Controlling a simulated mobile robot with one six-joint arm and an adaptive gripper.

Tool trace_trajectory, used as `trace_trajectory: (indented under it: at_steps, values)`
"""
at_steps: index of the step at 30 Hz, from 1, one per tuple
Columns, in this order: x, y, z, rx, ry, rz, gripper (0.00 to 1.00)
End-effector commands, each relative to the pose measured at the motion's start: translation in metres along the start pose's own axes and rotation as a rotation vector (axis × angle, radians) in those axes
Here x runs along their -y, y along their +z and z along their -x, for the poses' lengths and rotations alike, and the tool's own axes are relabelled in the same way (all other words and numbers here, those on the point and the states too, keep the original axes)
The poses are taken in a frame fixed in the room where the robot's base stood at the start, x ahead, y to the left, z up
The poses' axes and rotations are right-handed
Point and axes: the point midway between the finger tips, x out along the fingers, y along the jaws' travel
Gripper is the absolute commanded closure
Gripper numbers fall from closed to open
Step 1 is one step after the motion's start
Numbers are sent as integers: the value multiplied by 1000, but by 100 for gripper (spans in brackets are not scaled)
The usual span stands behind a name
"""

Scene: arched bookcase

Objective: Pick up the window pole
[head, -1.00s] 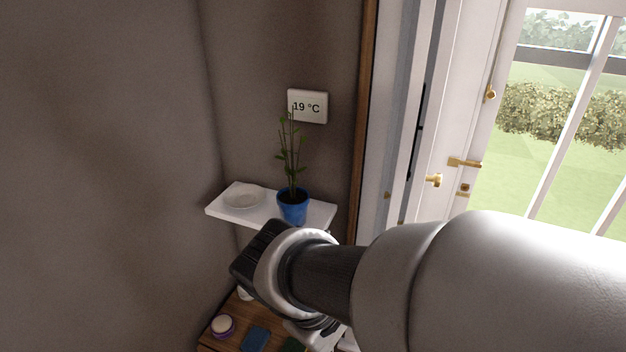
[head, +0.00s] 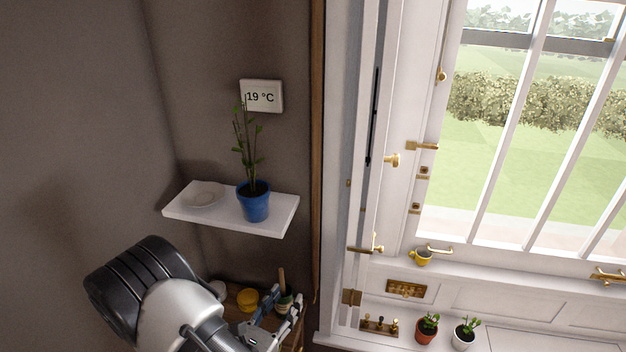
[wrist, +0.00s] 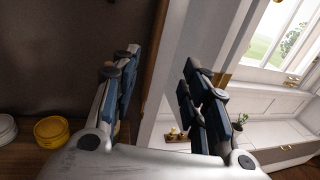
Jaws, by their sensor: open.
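A thin dark upright rod (head: 373,115) shows against the pale window frame in the head view; it may be the window pole, but I cannot tell for sure. My gripper (head: 284,302) is low in the head view, in front of the wooden cabinet top and well below and left of the rod. In the wrist view my gripper (wrist: 160,62) has its two fingers apart, with nothing between them but the wooden edge strip and white frame behind. No pole is clear in the wrist view.
A white shelf (head: 227,222) holds a dish and a blue plant pot (head: 254,203). Below, a wooden cabinet top holds a yellow tin (head: 247,299), also in the wrist view (wrist: 51,131).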

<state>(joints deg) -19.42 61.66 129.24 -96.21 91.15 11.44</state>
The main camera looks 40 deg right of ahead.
Motion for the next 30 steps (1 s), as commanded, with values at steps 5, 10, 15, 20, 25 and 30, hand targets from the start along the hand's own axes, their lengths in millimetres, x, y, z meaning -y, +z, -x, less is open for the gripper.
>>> trace_trajectory:
  at_steps: [5, 10, 15, 20, 25, 30]
  values:
    - [-2, -6, -17, 2, 15, 10, 59]
    - [-1, -6, -54, 2, 11, 8, 59]
    - [-2, -6, -90, 2, 11, 8, 59]
    - [-4, -6, -114, 1, 14, 8, 59]
    - [-4, -5, -123, 1, 16, 9, 59]
    - [-5, -7, -146, 3, 13, 7, 59]
